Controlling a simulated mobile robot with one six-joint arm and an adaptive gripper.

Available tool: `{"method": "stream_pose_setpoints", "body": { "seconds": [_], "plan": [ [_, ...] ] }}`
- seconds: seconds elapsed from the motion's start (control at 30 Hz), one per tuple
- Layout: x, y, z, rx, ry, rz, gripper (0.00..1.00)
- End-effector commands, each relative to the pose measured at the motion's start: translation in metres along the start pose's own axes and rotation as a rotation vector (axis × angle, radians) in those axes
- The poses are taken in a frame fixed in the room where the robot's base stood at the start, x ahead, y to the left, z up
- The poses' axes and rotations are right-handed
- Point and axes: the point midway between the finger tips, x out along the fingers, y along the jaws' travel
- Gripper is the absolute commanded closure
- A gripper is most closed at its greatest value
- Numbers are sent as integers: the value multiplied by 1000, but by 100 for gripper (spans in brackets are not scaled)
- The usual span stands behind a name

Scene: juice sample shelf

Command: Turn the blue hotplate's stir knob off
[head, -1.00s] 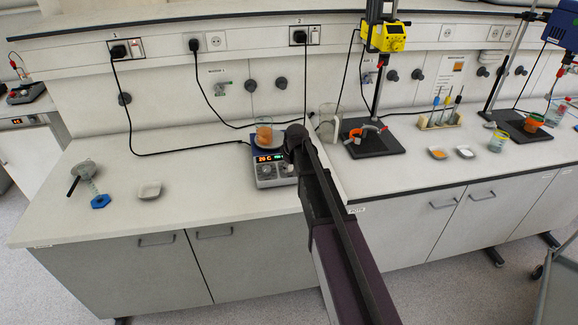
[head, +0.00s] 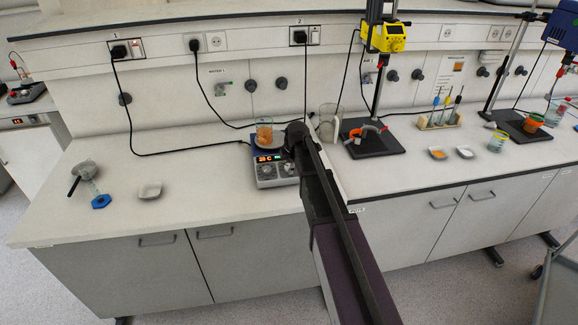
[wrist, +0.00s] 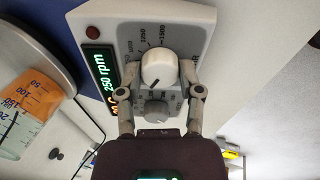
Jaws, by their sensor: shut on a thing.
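The blue hotplate (head: 262,182) stands on the bench, with a beaker of orange liquid (head: 264,133) on its top. In the wrist view its tilted panel (wrist: 195,22) shows a green display (wrist: 105,80) reading 250 rpm. The white stir knob (wrist: 158,66) has a dark pointer line and a scale with 1250 and 1500 beside it. A grey knob (wrist: 157,109) sits nearer my palm. My gripper (wrist: 160,74) is shut on the stir knob, one fingertip at each side. In the head view my arm hides the fingertips.
A glass beaker (head: 327,122) stands just right of the hotplate, close to my arm. Further right is a stand with a yellow device (head: 388,37). A white dish (head: 150,190) lies to the left. The bench between dish and hotplate is clear.

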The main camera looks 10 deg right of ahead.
Motion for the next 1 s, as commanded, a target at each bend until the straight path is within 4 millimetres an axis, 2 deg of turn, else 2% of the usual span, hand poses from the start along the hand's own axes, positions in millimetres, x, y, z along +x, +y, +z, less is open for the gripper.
{"method": "stream_pose_setpoints", "body": {
  "seconds": [0.2,0.5,1.0],
  "plan": [
    [0,0,0,-199,1,-18,100],
    [0,-1,0,-403,1,-35,100],
    [0,-2,0,-487,0,-42,100]
  ]
}}
